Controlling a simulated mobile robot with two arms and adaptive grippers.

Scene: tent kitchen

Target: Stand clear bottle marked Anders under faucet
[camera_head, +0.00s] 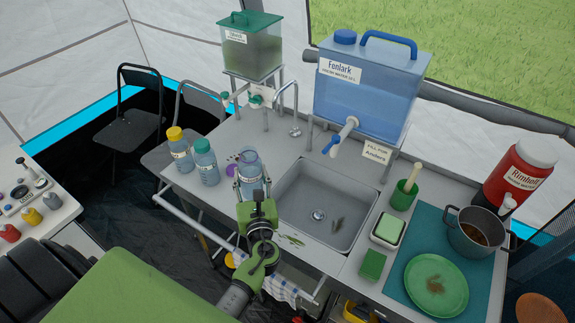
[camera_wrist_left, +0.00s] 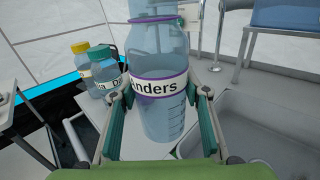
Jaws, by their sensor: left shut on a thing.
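The clear bottle marked Anders (camera_wrist_left: 157,104), with a purple rim and band, stands upright between the fingers of my left gripper (camera_wrist_left: 158,120), which is shut on it. In the head view the bottle (camera_head: 249,170) is at the counter's left part, just left of the sink, with my left gripper (camera_head: 251,190) in front of it. The blue Fenlark water container (camera_head: 365,95) stands behind the sink. Its white faucet with a blue lever (camera_head: 342,137) points over the back of the sink. Whether the bottle touches the counter is unclear. My right gripper is not in view.
A yellow-capped bottle (camera_head: 179,150) and a teal-capped bottle (camera_head: 206,162) stand left of the Anders bottle. The steel sink (camera_head: 325,205) holds some scraps. A thin curved tap (camera_head: 294,105) and a green-lidded container (camera_head: 250,45) are behind. Right: cup (camera_head: 404,194), pot (camera_head: 476,235), green plate (camera_head: 436,285).

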